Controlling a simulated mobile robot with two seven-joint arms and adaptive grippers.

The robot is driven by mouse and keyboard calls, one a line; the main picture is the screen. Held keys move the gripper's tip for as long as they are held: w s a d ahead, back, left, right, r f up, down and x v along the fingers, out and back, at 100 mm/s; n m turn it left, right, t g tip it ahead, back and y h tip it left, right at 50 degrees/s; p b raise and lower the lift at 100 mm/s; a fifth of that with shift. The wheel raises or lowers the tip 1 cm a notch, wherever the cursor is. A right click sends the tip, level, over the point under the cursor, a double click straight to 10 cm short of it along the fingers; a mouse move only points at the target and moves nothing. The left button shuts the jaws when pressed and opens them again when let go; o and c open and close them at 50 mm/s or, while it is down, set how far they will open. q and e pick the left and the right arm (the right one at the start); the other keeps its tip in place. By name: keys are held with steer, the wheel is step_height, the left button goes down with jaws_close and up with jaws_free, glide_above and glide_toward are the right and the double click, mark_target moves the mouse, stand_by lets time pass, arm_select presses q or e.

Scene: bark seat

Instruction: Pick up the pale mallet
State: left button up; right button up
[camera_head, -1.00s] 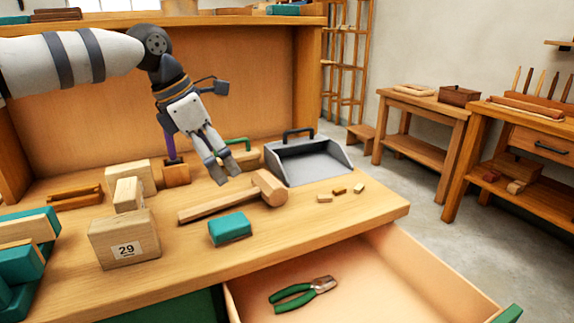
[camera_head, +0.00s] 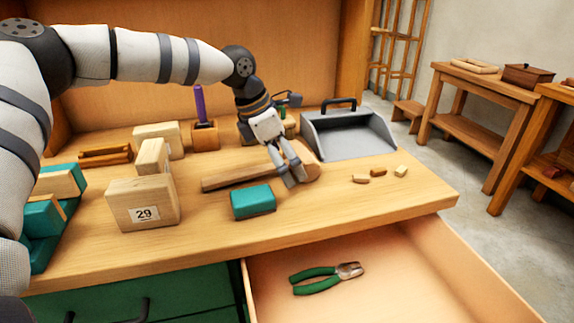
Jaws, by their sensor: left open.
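The pale wooden mallet (camera_head: 232,178) lies on the workbench (camera_head: 345,215), its handle pointing left and its head at the right end. My left gripper (camera_head: 295,179) is open and reaches down from above at the head end of the mallet. Its fingers overlap the mallet where the handle meets the head and hide part of both. I cannot tell whether the fingers touch the wood. My right gripper is not in view.
A teal block (camera_head: 253,202) lies just in front of the handle. A grey dustpan (camera_head: 347,134) stands behind the mallet head. Small wood pieces (camera_head: 378,172) lie to the right. A block marked 29 (camera_head: 142,203) stands left. An open drawer (camera_head: 410,280) holds green-handled pliers (camera_head: 325,278).

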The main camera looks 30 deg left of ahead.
arm_select(q)
steer(key=shift+r, duration=0.1)
steer(key=shift+c, duration=0.6)
steer(key=c, duration=2.1)
steer(key=shift+r, duration=0.1)
